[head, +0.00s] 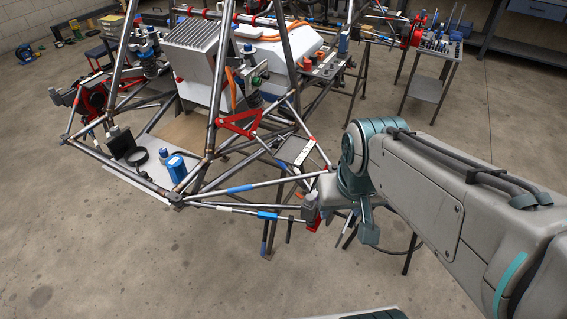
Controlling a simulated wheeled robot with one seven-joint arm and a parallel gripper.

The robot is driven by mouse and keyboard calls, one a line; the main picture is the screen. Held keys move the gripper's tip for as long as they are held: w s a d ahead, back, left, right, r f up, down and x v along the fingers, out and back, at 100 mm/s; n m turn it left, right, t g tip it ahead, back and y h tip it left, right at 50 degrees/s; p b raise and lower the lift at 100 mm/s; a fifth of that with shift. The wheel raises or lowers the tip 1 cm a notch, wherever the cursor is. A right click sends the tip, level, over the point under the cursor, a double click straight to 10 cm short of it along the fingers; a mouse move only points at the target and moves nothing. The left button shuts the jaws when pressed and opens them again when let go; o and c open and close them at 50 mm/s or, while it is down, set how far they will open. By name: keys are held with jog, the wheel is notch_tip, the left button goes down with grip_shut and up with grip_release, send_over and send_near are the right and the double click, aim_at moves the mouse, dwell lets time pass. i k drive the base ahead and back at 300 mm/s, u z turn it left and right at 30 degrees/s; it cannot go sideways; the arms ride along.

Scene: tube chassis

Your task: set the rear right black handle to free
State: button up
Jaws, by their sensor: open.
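The tube chassis (235,188) fills the left and middle of the head view, built of grey steel tubes with blue and white bands. My arm reaches in from the right, and its end is at the chassis's near right corner. My gripper (322,190) is open there, partly hidden by my wrist; its fingertips are hard to make out. A red and grey fitting (312,214) is close beside it at that corner. A short dark bar (290,230) hangs below the blue-banded tube, just left of the fitting. I cannot tell whether this bar is the rear right black handle, or how that handle is set.
A red triangular bracket (241,124) and upright tubes stand behind the corner. A tool cart (430,85) stands farther back. The concrete floor in front is clear.

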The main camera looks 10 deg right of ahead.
aim_at(291, 217)
jog(key=u, duration=2)
jog(key=k, duration=0.45)
jog(key=z, duration=1.35)
